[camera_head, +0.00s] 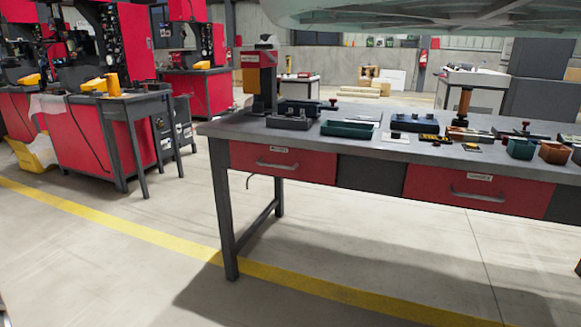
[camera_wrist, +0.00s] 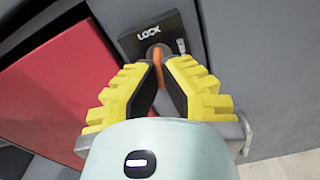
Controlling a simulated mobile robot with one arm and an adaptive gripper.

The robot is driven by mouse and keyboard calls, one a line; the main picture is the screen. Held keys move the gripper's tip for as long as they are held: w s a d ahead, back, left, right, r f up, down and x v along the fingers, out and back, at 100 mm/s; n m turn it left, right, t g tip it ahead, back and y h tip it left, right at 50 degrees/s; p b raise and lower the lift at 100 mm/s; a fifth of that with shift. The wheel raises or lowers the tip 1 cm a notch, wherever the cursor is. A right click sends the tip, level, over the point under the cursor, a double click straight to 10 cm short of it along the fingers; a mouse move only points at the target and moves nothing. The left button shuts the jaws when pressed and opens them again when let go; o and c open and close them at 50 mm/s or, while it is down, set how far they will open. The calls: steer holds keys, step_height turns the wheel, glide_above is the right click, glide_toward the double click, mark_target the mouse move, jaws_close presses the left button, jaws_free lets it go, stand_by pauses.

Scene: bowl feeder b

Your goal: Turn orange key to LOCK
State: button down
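In the wrist view, a black lock plate (camera_wrist: 170,28) carries the white word LOCK near its top and a small pale mark at its right. The orange key (camera_wrist: 158,56) sticks out of the plate's middle, its slim orange part running down the picture between the fingers. My gripper (camera_wrist: 160,64) has yellow fingers with black pads. Their tips meet the key from left and right and appear closed on it. The tips hide part of the key, so its exact turn angle is hard to tell. The head view does not show my gripper or the key.
A red panel (camera_wrist: 50,95) lies left of the plate, with grey surfaces around it. In the head view, a workbench (camera_head: 365,145) with red drawers bears trays, small parts and a red-topped stand (camera_head: 259,80). The floor before it is clear.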

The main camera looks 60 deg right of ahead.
steer(key=shift+s+n, duration=0.1)
steer(key=shift+n, duration=1.4)
steer(key=c, duration=1.1)
jaws_free()
steer(key=shift+a, duration=0.1)
steer(key=shift+o, duration=0.2)
steer(key=p+v, duration=0.1)
steer(key=v, duration=0.6)
